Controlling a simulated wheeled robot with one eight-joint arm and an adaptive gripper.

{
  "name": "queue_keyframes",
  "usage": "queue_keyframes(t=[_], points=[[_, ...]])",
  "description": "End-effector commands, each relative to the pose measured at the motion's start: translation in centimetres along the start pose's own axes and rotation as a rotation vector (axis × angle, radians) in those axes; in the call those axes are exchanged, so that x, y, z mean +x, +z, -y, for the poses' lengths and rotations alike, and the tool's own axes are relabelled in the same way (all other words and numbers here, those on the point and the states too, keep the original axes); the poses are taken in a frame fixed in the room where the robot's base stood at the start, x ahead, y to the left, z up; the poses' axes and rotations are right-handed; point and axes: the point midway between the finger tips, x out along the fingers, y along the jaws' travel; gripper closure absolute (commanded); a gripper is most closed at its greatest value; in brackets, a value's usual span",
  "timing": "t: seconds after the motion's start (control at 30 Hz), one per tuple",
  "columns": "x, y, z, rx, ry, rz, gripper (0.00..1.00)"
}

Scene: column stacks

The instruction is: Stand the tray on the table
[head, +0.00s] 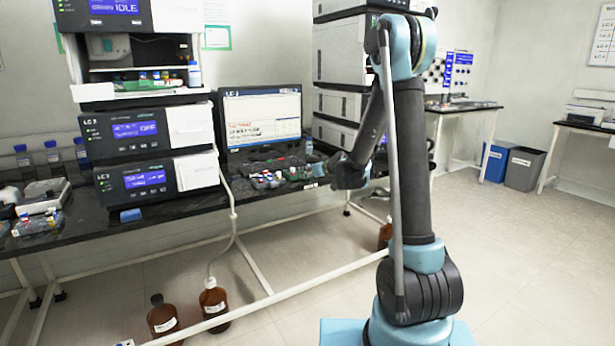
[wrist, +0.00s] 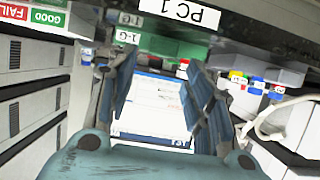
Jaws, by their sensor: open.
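I cannot tell which tray the task means. My gripper (head: 318,171) is at the table's front edge, beside these trays, with its tip small and partly merged with them. In the wrist view, my gripper (wrist: 160,65) has its two fingers apart, with the laptop screen showing between them. A green-faced tray (wrist: 160,44) labelled 1-G lies beyond the fingertips, partly hidden by them. I see nothing held.
A green tray (head: 150,85) with vials sits in the left stack's opening. Brown bottles (head: 213,304) stand on the floor.

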Motion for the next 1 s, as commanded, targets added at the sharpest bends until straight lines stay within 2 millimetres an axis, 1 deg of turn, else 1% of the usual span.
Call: queue_keyframes(t=[0.03,0.1,0.4,0.6,0.87,0.97,1.0], points=[[-0.8,0.0,-0.1,0.000,0.001,0.000,0.53],[-1.9,0.0,-0.1,0.000,0.001,0.000,0.53],[-6.1,0.0,0.0,0.001,0.001,0.000,0.53],[-8.0,0.0,0.0,0.000,0.001,0.000,0.53],[-9.4,0.0,0.1,0.002,-0.002,0.008,0.53],[-10.7,0.3,0.3,0.009,-0.005,0.034,0.53],[-11.4,0.5,0.4,0.014,-0.007,0.051,0.53]])
